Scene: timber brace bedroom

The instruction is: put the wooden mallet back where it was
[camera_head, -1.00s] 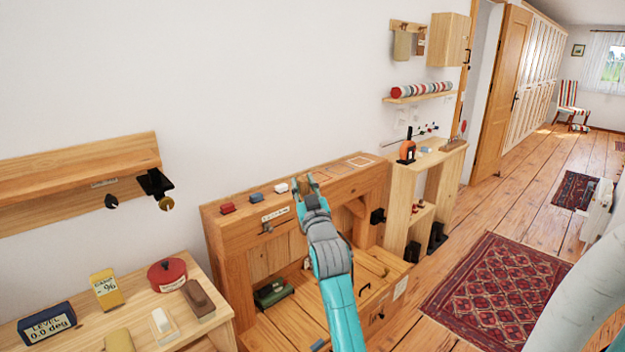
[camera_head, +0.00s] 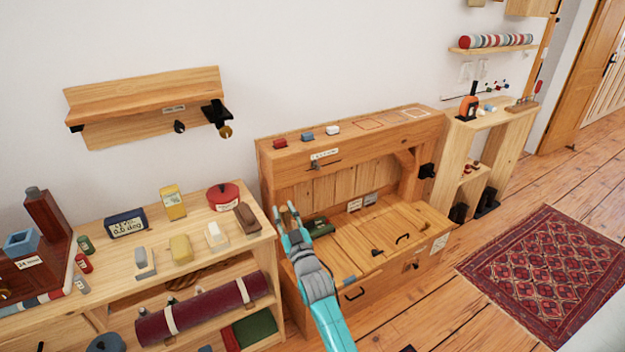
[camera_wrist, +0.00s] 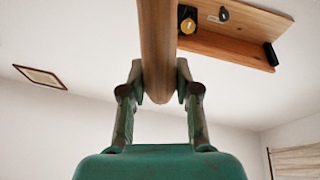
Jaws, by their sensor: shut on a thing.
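My gripper (camera_head: 288,212) is in front of the left end of the orange wooden bench in the head view. In the wrist view, the fingers (camera_wrist: 160,85) are shut on a brown wooden bar with a rounded end, which looks like the handle of the wooden mallet (camera_wrist: 158,45). It runs up out of the picture, so no mallet head shows. In the head view I cannot make out the mallet between the fingers. A wall shelf (camera_head: 150,95) with black brackets (camera_head: 216,115) is up and left of the gripper. It also shows in the wrist view (camera_wrist: 225,45).
A side table (camera_head: 200,255) at left is crowded with a red tin, a yellow box and several blocks. A tall stand (camera_head: 510,130) is at right. Free floor lies around the red rug (camera_head: 550,265).

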